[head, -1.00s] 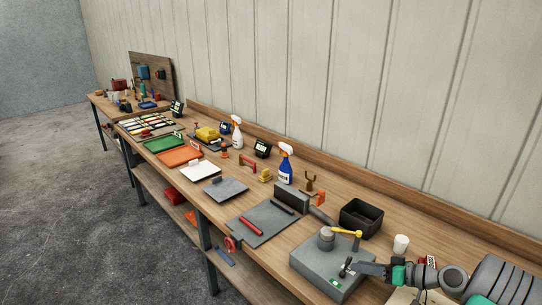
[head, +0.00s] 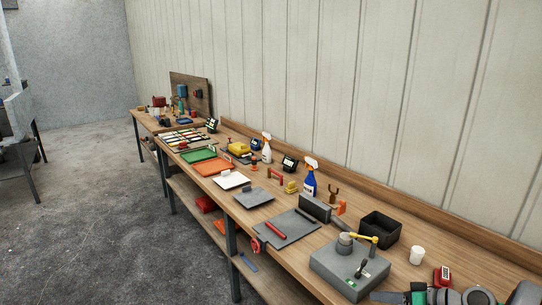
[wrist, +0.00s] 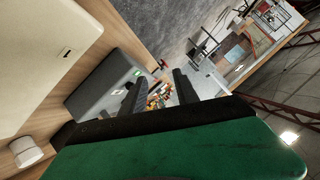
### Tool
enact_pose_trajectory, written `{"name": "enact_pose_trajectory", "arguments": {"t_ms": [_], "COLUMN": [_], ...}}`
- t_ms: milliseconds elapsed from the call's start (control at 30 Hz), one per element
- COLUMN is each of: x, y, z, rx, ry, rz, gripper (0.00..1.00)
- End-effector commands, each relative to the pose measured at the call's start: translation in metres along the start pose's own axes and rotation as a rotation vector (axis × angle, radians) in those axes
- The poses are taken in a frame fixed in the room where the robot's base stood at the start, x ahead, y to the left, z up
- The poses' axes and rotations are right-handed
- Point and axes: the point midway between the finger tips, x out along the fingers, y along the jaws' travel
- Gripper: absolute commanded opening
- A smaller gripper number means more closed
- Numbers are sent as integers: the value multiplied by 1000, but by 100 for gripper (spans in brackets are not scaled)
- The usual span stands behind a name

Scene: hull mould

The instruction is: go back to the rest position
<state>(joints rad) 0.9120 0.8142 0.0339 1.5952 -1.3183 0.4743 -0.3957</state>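My gripper (head: 378,296) shows at the bottom right of the head view, partly cut off by the frame edge, in front of the grey box-shaped machine (head: 348,270). In the wrist view its two dark fingers (wrist: 158,90) stand apart with nothing held between them. The green part of my gripper fills the bottom of the wrist view.
The long wooden bench (head: 307,258) runs along the panelled wall. A black bin (head: 380,230), a white cup (head: 416,256) and a red device (head: 441,277) stand near my arm. Trays, spray bottles and tools lie farther along. The concrete floor (head: 100,210) at left is clear.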

Motion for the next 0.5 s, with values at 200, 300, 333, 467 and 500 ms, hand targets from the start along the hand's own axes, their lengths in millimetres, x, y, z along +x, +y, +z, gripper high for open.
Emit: {"name": "enact_pose_trajectory", "arguments": {"t_ms": [200,300,333,467,500], "x": [20,30,32,42,43], "y": [-30,-50,-58,-102,-119], "z": [-14,-19,-21,-22,-19], "rx": [-2,-1,-1,-2,0], "ry": [-136,-210,-233,-344,-379], "rz": [70,121,140,247,290], "gripper": [36,36,36,36,36]}}
